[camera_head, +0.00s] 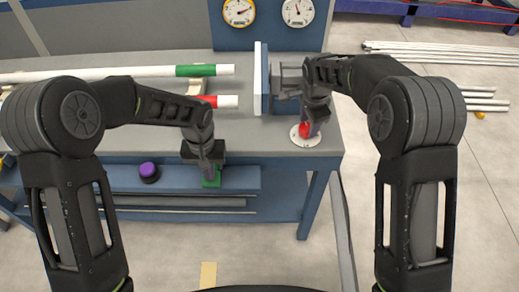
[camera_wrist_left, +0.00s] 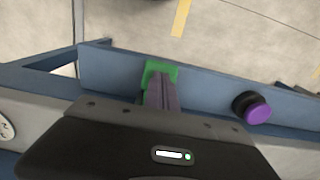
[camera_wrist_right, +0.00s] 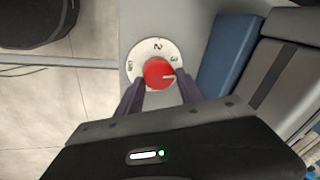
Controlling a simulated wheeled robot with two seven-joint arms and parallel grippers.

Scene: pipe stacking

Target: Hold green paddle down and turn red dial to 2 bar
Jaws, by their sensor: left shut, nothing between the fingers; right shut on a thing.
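The red dial (camera_wrist_right: 158,72) sits on a round white scale plate (camera_wrist_right: 139,52) on the grey bench top. Its white mark points right, a little past the 3; the 2 is at the plate's far side. My right gripper (camera_wrist_right: 159,90) is shut on the dial, a finger on each side. In the head view the dial (camera_head: 304,130) is partly hidden by my right gripper (camera_head: 308,122). The green paddle (camera_head: 211,181) is at the bench's front. My left gripper (camera_head: 211,172) is shut and empty, its fingertips at the paddle (camera_wrist_left: 172,70), apparently touching; how far down the paddle is, I cannot tell.
A purple-topped button (camera_head: 148,171) is left of the paddle. Two gauges (camera_head: 238,12) (camera_head: 298,12) are on the back panel. White pipes with a green band (camera_head: 196,71) and a red band (camera_head: 209,101) lie left of an upright white plate (camera_head: 261,92).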

